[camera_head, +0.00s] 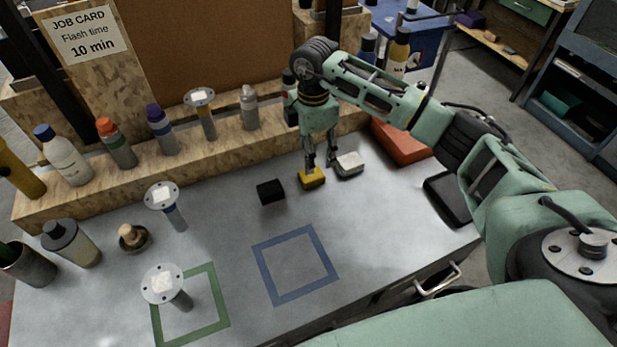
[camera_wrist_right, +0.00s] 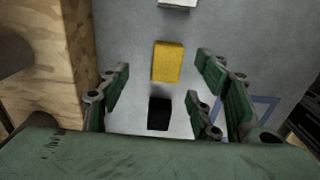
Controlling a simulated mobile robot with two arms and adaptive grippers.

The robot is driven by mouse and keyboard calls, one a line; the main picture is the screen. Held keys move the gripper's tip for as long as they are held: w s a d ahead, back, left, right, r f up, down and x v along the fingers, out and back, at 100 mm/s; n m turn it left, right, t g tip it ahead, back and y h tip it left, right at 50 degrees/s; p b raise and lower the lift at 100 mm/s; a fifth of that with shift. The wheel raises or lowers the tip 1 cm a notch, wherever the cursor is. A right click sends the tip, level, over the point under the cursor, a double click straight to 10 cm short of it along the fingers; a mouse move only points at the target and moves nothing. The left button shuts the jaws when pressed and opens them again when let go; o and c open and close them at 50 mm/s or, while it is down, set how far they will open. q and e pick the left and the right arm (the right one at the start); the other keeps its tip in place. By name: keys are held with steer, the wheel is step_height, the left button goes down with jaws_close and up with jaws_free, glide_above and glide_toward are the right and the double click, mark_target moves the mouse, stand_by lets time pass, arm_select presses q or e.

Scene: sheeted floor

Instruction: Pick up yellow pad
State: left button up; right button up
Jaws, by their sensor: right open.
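The yellow pad (camera_head: 312,178) lies on the grey table between a black block and a white block. In the right wrist view the yellow pad (camera_wrist_right: 168,62) lies ahead of the fingers, roughly midway between them and not gripped. My right gripper (camera_head: 318,165) points down close above the pad in the head view; its fingers are spread and empty. In the right wrist view the open fingers (camera_wrist_right: 160,95) stand left and right of the pad. Whether a finger touches the pad cannot be told. My left gripper is not in view.
A black block (camera_head: 270,191) and a white block (camera_head: 348,164) lie near the pad. A wooden ledge (camera_head: 225,143) with several bottles runs behind. Blue (camera_head: 262,279) and green (camera_head: 222,307) square outlines mark the table. Flanged metal parts stand at left. The table's front middle is clear.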

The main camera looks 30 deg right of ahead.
mark_target(312, 178)
steer(key=shift+s+a+f+p, duration=0.1)
steer(key=shift+s+f+p, duration=0.1)
steer(key=shift+f, duration=0.2)
steer(key=shift+s+f+p, duration=0.1)
steer(key=shift+f+p, duration=0.05)
steer(key=shift+f, duration=0.25)
steer(key=f, duration=0.1)
steer(key=f+p, duration=0.1)
steer(key=f, duration=0.1)
steer(key=f+p, duration=0.1)
steer(key=shift+s+a+f, duration=0.25)
steer(key=shift+s+a, duration=0.05)
steer(key=shift+w+f, duration=0.1)
steer(key=shift+f, duration=0.2)
steer(key=shift+c, duration=0.5)
steer(key=c, duration=1.1)
